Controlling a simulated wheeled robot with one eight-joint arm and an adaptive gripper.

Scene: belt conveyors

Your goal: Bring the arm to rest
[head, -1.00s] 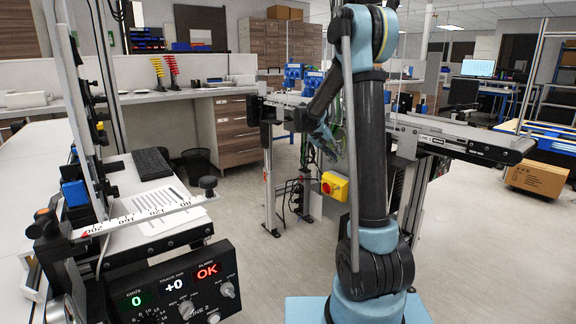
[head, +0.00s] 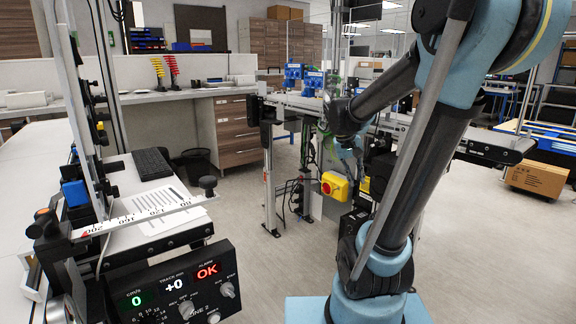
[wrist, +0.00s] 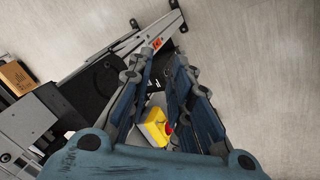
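My gripper (wrist: 162,62) shows in the wrist view as two dark blue jointed fingers with a gap between them. It is open, and nothing is held in the gap. The floor and a yellow switch box (wrist: 155,128) with a red button show beyond the fingers. In the head view my arm leans up to the right, then folds back left and down. My gripper hangs near the conveyor (head: 490,143) there, too small and partly hidden to make out its fingers.
The yellow switch box (head: 335,185) is on the conveyor frame beside my arm. A control panel (head: 175,290) and a white bench (head: 30,165) stand at the left. A cardboard box (head: 537,179) sits on the floor at the right. Open floor lies in the front right.

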